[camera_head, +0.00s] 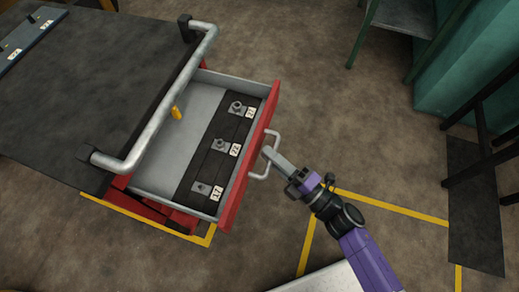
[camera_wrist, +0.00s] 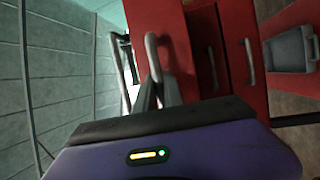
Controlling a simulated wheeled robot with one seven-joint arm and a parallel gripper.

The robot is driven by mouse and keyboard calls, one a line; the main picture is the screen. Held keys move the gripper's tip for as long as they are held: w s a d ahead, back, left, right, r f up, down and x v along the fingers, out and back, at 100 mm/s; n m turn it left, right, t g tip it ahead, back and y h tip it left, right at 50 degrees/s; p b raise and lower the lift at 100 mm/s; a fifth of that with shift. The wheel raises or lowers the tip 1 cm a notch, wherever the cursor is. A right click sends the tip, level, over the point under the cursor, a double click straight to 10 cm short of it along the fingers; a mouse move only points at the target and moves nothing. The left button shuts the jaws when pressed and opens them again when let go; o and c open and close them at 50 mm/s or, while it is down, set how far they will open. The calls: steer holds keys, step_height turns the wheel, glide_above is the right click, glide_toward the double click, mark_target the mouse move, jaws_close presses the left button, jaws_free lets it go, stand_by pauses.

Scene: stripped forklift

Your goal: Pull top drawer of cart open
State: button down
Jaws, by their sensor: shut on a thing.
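The red cart's top drawer (camera_head: 244,172) stands pulled out from under the dark cart top (camera_head: 90,85), with its grey inside showing. My gripper (camera_head: 268,153) is at the front of this drawer, shut on its metal handle (camera_head: 274,141). In the wrist view, the fingers (camera_wrist: 158,97) are at the pale curved handle (camera_wrist: 152,52) against the red drawer front (camera_wrist: 172,30). Inside the drawer lie a dark strip with several labelled metal pieces (camera_head: 218,146) and a small yellow item (camera_head: 176,113).
A grey tubular push bar (camera_head: 165,105) runs along the cart top's edge. Other red fronts with handles (camera_wrist: 249,60) show in the wrist view. Yellow lines (camera_head: 375,202) mark the brown floor. A green table (camera_head: 405,18) and dark frame (camera_head: 485,130) stand at right.

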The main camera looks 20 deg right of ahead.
steer(key=shift+s+d, duration=0.1)
steer(key=shift+d, duration=0.1)
steer(key=c, duration=1.5)
jaws_free()
steer(key=shift+o, duration=0.2)
steer(key=v, duration=0.7)
steer(key=shift+s+d+b, duration=0.2)
steer(key=shift+s+b, duration=0.15)
steer(key=shift+b, duration=0.05)
steer(key=shift+f, duration=0.15)
